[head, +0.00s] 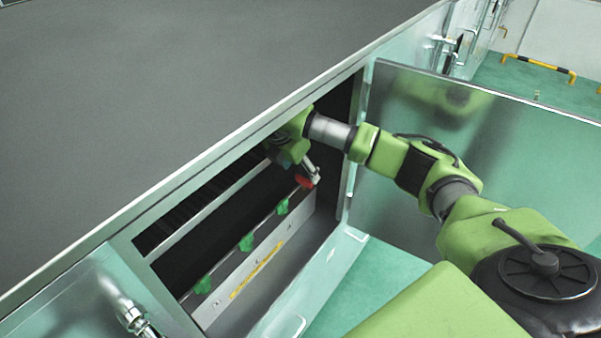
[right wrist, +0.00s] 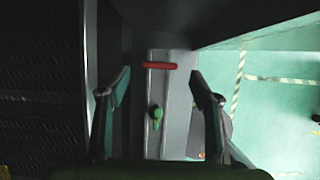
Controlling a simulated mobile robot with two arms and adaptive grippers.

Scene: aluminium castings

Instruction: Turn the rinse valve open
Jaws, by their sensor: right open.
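A red valve handle (head: 304,181) sits at the far end of a row of valves inside the open cabinet; no readable label tells which valve is the rinse valve. In the right wrist view the red handle (right wrist: 160,66) lies crosswise on a grey panel, beyond the fingertips. A green valve handle (right wrist: 156,115) points along the panel below it. My right gripper (head: 312,172) reaches into the cabinet close to the red handle. In the right wrist view my right gripper (right wrist: 160,92) is open, its fingers apart with nothing held. My left gripper is not in view.
Green handles (head: 246,242) line the pipe toward the near end, above a yellow label strip (head: 256,270). The cabinet frame and worktop edge (head: 200,170) close in above my right arm. An open door panel (head: 480,130) stands right of the opening.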

